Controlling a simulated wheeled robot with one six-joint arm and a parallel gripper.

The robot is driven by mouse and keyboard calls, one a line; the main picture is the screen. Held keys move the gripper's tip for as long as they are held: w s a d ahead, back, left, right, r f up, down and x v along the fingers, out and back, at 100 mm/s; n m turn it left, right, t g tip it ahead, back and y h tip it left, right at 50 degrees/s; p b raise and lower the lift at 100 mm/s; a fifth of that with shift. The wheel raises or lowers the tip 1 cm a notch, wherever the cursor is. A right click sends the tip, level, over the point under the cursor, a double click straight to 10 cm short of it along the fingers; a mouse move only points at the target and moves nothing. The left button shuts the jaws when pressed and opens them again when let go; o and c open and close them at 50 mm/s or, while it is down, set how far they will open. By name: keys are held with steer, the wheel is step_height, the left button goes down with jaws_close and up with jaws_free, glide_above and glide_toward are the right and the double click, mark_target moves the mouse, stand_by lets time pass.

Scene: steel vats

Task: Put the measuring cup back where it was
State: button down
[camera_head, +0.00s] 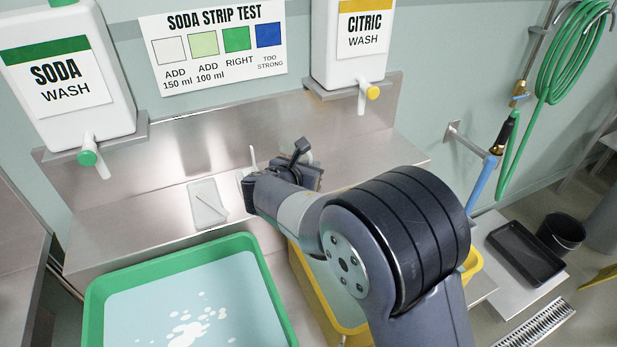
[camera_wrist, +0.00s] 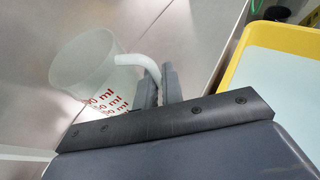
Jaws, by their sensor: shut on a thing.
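The measuring cup (camera_wrist: 84,68) is a translucent white cup with red ml markings and a curved white handle (camera_wrist: 138,62). In the wrist view my gripper (camera_wrist: 157,84) is shut on that handle, with the cup to the left of the fingers. The cup is close to the steel surface; I cannot tell whether it touches it. In the head view my gripper (camera_head: 303,163) is over the steel shelf (camera_head: 140,212), below the citric wash container (camera_head: 350,50), and the cup is mostly hidden behind it.
A green-rimmed vat (camera_head: 100,290) of pale liquid stands front left. A yellow-rimmed vat (camera_head: 310,290) is partly behind my arm; its rim also shows in the wrist view (camera_wrist: 238,60). A clear tray (camera_head: 207,204) lies on the shelf. The soda wash container (camera_head: 66,75) hangs left.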

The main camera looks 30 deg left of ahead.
steer(key=shift+f, duration=1.9)
steer(key=shift+f, duration=0.2)
steer(key=c, duration=1.5)
jaws_free()
steer(key=shift+c, duration=0.2)
steer(key=shift+s+r, duration=0.2)
steer(key=shift+r, duration=0.15)
steer(key=b+v, duration=0.1)
steer(key=v, duration=1)
steer(key=shift+s, duration=0.3)
steer(key=shift+r, duration=0.1)
